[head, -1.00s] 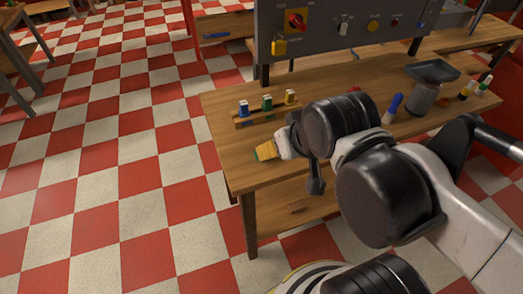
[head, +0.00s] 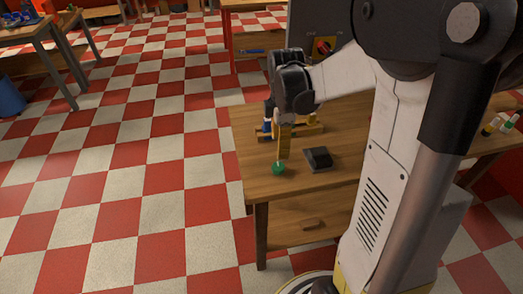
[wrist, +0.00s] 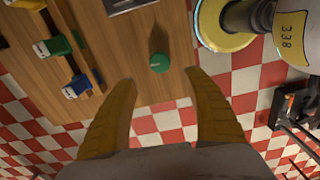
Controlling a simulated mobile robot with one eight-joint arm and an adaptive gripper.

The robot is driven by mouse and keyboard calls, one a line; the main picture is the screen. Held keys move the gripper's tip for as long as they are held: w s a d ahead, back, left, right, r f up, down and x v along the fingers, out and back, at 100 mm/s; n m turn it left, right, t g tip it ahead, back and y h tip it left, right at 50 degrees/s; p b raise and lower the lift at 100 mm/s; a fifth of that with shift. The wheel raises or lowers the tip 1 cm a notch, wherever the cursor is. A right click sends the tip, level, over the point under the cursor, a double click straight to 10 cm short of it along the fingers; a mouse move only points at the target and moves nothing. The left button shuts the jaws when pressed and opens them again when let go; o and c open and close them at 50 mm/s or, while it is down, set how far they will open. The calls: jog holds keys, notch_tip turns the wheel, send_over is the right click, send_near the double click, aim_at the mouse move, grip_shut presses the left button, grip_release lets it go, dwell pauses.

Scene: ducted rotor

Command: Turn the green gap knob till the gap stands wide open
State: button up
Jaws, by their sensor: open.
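The green knob (head: 278,168) is small and round and sits at the near left corner of the wooden table. It also shows in the wrist view (wrist: 159,62), between and just beyond the fingertips. My gripper (head: 283,155) points down over it with yellow fingers. In the wrist view its fingers (wrist: 160,78) are spread wide with nothing between them. I cannot tell how high the tips are above the knob. No gap or rotor that the knob belongs to can be made out.
A dark block on a grey plate (head: 318,158) lies right of the knob. A wooden rack (head: 310,130) stands behind; the wrist view shows blue, green and yellow bottles (wrist: 56,46) there. A grey panel with a red switch (head: 324,46) is at the back. The table's edge is close to the knob.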

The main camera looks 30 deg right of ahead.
aim_at(278, 166)
notch_tip(278, 166, down, 10)
jog(key=b, duration=0.4)
jog(key=shift+f, duration=0.15)
jog(key=c, duration=1.2)
